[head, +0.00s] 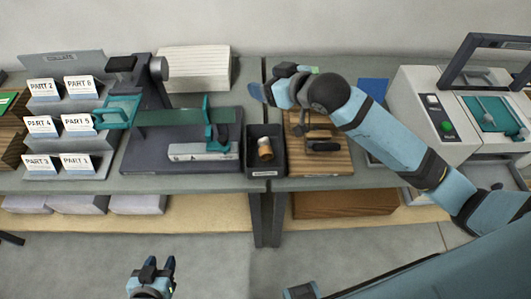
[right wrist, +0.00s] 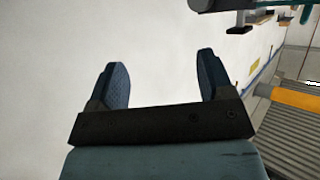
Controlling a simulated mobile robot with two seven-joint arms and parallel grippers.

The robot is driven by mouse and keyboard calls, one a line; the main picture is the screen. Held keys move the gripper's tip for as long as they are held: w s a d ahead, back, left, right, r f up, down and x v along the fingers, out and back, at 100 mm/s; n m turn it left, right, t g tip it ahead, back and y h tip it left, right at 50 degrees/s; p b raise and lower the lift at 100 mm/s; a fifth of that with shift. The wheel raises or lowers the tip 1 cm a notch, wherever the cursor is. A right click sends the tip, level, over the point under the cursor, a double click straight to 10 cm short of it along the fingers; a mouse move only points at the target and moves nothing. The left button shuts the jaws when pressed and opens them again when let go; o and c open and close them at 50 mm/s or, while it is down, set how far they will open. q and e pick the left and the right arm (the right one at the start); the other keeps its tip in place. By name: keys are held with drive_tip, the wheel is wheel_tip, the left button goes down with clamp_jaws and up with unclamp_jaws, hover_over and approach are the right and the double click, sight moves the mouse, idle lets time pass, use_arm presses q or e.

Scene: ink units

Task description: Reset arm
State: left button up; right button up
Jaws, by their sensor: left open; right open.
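My right arm reaches in from the right of the head view, over the wooden board at the table's middle. Its right gripper (right wrist: 163,72) is open and empty in the right wrist view, with both blue fingers apart against a pale wall. In the head view its hand end is partly turned away and its fingers are hard to make out. My left gripper (head: 154,268) is low in the head view, in front of the tables and above the floor. It is open, and nothing shows between its fingers.
A press with a teal arm (head: 110,112) stands left, beside a rack of part cards (head: 60,128). A dark bin (head: 252,170) holds a small orange-brown object (head: 265,149). A wooden board (head: 335,165) lies under my right arm. A grey machine (head: 430,88) stands right.

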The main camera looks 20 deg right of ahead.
idle(0.3)
drive_tip(key=s+d+f+m+h+p, duration=0.2)
drive_tip(key=s+f+h, duration=0.1)
drive_tip(key=s+f, duration=2.1)
wheel_tip(320, 180, down, 2)
drive_tip(key=shift+d+f+m+g, duration=0.2)
drive_tip(key=shift+d+m+g, duration=0.2)
